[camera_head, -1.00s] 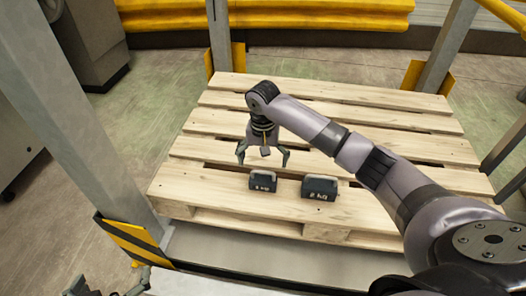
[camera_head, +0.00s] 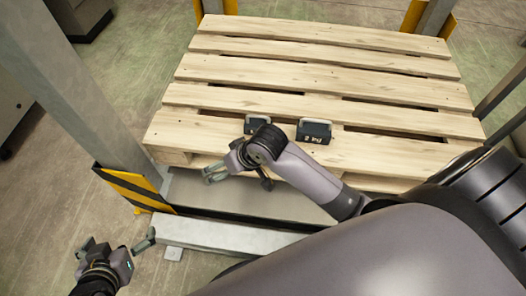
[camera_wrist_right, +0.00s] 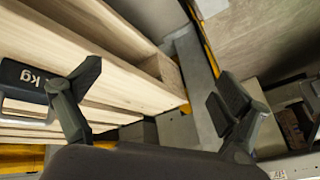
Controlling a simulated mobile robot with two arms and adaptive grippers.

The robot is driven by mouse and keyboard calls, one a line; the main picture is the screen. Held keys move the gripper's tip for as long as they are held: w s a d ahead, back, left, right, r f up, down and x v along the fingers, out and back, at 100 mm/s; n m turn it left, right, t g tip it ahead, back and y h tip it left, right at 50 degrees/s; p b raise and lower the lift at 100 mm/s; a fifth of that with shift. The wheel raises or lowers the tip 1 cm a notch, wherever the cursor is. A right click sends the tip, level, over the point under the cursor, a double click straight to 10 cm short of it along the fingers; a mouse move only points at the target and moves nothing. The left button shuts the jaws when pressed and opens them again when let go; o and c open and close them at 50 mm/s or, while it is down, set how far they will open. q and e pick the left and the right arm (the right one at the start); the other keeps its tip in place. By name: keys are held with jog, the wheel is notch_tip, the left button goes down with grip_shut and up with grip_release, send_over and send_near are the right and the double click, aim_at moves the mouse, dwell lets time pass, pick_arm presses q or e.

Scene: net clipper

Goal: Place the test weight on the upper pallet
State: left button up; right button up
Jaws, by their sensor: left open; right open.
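Two dark test weights with grey handles stand on a wooden pallet (camera_head: 330,55). The right one (camera_head: 314,132) reads "2 kg". The left one (camera_head: 257,122) is partly hidden behind my right arm. My right gripper (camera_head: 240,179) is open and empty at the pallet's front edge, just in front of the left weight. In the right wrist view its spread fingers (camera_wrist_right: 155,98) have nothing between them, and a weight marked "kg" (camera_wrist_right: 24,78) shows at the left edge, outside the fingers. My left gripper (camera_head: 117,246) is open and empty at the lower left, away from the pallet.
A grey post (camera_head: 85,100) with a yellow-black striped guard (camera_head: 133,188) stands left of the pallet. A grey beam (camera_head: 220,236) runs in front. More posts stand behind and at the right. The pallet's back boards are bare.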

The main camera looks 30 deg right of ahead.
jog(key=s+d+r+n+t+h, duration=0.1)
jog(key=s+d+r+t+h, duration=0.1)
jog(key=s+d+r+t, duration=0.2)
jog(key=s+d+r, duration=0.2)
jog(key=s, duration=0.2)
jog(key=shift+d+n, duration=0.15)
jog(key=shift+n, duration=0.25)
jog(key=shift+f, duration=0.1)
